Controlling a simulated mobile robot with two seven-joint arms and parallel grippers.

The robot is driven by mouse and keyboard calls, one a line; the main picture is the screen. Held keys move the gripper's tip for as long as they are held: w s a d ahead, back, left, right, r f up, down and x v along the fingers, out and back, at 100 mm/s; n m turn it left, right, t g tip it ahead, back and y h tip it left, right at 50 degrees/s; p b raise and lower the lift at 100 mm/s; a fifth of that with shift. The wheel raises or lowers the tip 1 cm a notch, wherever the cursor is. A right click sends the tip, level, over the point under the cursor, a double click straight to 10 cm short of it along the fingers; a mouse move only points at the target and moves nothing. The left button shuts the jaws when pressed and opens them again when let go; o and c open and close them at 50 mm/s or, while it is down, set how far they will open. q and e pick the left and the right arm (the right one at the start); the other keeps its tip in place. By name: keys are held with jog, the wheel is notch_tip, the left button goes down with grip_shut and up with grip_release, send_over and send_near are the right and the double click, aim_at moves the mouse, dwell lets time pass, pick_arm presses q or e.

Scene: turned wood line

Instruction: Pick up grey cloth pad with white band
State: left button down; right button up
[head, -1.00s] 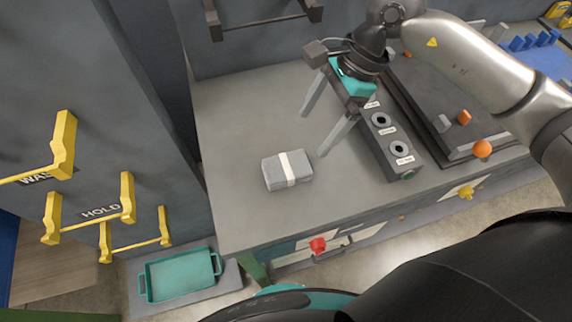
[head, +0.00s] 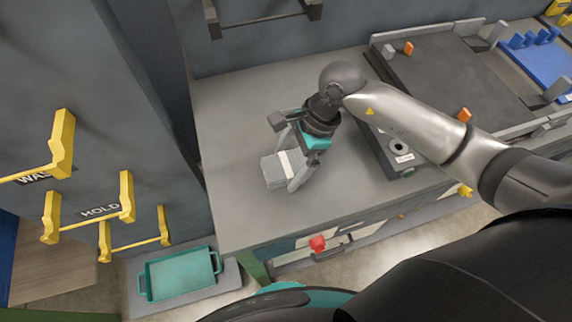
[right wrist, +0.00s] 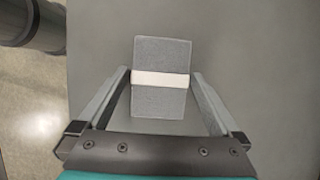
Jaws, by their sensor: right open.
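The grey cloth pad with white band (head: 277,170) lies on the grey worktop near its left side. In the right wrist view the pad (right wrist: 161,102) lies between the two fingers, with its white band running across it. My right gripper (head: 285,165) is open over the pad, its fingers on either side; it also shows in the right wrist view (right wrist: 160,78). A gap shows beside the pad on each side. Part of the pad is hidden by the gripper in the head view. My left gripper is not in view.
A dark block with round sockets (head: 385,150) stands right of the pad. Beyond it is a dark tray (head: 450,75) with orange pieces. A teal tray (head: 180,275) sits low at left, below yellow brackets (head: 128,198). The worktop (head: 235,120) around the pad is clear.

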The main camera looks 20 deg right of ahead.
aim_at(289, 163)
jog(key=shift+c, duration=0.2)
jog(key=c, duration=1.2)
jog(key=shift+r, duration=0.1)
notch_tip(289, 163, up, 20)
jog(key=shift+f+p, duration=0.1)
jog(key=shift+p, duration=0.75)
